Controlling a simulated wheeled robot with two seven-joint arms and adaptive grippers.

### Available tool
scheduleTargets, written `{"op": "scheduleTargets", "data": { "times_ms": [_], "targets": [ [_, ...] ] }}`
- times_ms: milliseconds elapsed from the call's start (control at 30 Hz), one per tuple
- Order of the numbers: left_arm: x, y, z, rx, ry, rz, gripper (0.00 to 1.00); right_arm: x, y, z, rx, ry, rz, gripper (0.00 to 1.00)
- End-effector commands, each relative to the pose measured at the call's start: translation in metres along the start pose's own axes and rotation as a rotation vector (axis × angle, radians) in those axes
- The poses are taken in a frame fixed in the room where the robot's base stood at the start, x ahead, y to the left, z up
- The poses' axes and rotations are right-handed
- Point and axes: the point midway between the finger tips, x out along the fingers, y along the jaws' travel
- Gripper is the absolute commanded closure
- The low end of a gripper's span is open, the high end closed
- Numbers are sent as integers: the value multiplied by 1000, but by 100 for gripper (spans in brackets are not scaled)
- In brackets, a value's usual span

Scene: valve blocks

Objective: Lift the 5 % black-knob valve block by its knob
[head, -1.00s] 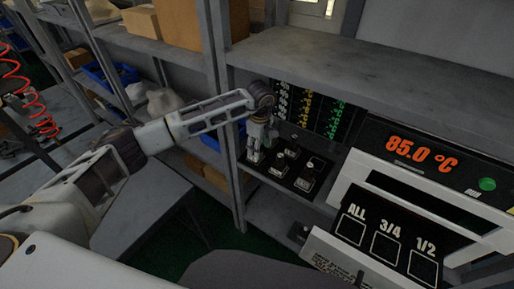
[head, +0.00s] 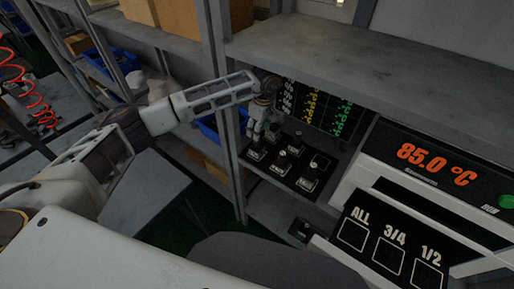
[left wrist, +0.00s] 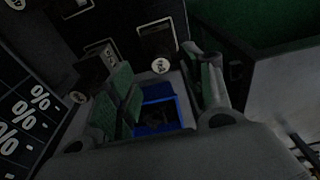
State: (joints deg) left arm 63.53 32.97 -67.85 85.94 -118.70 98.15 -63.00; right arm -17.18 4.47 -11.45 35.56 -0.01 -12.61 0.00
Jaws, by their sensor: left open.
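Several dark valve blocks stand on a black board on the shelf: one at the left (head: 256,152), one in front (head: 280,167), one at the back (head: 297,143) and one at the right (head: 309,178). Their labels are too small to read, so I cannot tell which is the 5 % one. My left gripper (head: 263,131) is over the left and back part of the board. In the left wrist view its green-padded fingers (left wrist: 160,72) are apart and empty. Two blocks show beyond the fingertips, one at the left (left wrist: 98,64) and one at the middle (left wrist: 157,38). My right gripper is out of view.
A panel with white, yellow and green percent marks (head: 313,106) stands behind the board. A device showing 85.0 °C (head: 433,165) and an ALL, 3/4, 1/2 panel (head: 390,247) are at the right. A shelf post (head: 229,120) stands left of the blocks; a shelf (head: 340,55) is above.

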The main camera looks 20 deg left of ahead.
Motion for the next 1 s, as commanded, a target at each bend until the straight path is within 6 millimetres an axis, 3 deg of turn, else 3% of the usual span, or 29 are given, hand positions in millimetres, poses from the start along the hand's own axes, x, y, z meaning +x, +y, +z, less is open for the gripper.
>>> {"op": "scheduleTargets", "data": {
  "times_ms": [400,1000],
  "targets": [
    [21,0,0,-1,-1,-1,49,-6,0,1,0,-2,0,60],
    [34,-1,1,-1,-2,-2,49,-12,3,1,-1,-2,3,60]
  ]
}}
